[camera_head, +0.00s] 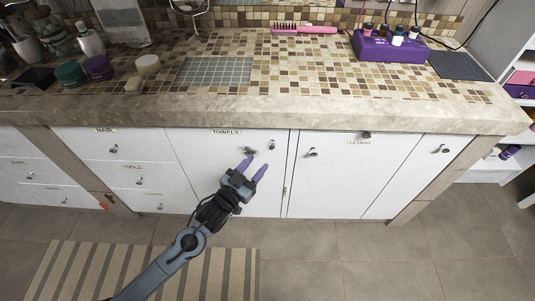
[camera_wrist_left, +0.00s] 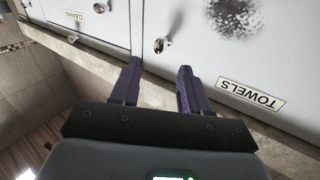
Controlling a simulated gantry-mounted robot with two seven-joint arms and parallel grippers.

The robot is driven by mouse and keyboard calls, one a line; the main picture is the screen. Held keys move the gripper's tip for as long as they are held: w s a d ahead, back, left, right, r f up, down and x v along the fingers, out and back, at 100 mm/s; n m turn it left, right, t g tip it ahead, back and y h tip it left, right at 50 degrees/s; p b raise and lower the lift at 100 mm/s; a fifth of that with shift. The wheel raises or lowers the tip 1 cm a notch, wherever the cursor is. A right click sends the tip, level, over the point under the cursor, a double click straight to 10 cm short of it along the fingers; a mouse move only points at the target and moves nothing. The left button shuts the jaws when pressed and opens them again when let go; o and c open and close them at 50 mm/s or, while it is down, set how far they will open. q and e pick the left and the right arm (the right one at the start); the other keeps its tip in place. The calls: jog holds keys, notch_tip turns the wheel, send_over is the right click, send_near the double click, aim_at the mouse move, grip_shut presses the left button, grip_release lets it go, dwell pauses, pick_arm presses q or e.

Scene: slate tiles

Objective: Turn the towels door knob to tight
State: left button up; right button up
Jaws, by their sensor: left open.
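The white towels door (camera_head: 200,160) carries a TOWELS label and a small metal knob (camera_head: 271,145) near its upper right edge. In the left wrist view, turned upside down, the towels knob (camera_wrist_left: 160,45) stands on the towels door (camera_wrist_left: 215,55) beyond the fingertips, roughly in line with the gap between them. My left gripper (camera_head: 254,168) is open and empty, its purple fingers pointing at the door just below and left of the knob. In the wrist view the gripper (camera_wrist_left: 159,67) looks apart from the knob. A tight mark cannot be read.
The cleaning door (camera_head: 328,185) with its own knob (camera_head: 311,152) is to the right. Drawers (camera_head: 90,150) are to the left. The stone counter edge (camera_head: 300,113) overhangs above. A dark speckled patch (camera_wrist_left: 235,15) lies on the towels door. A striped rug (camera_head: 80,270) covers part of the floor.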

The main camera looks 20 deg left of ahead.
aim_at(271, 147)
pick_arm(q)
jog(key=b+x, duration=0.2)
jog(key=x, duration=0.5)
jog(key=shift+w, duration=0.15)
grip_shut()
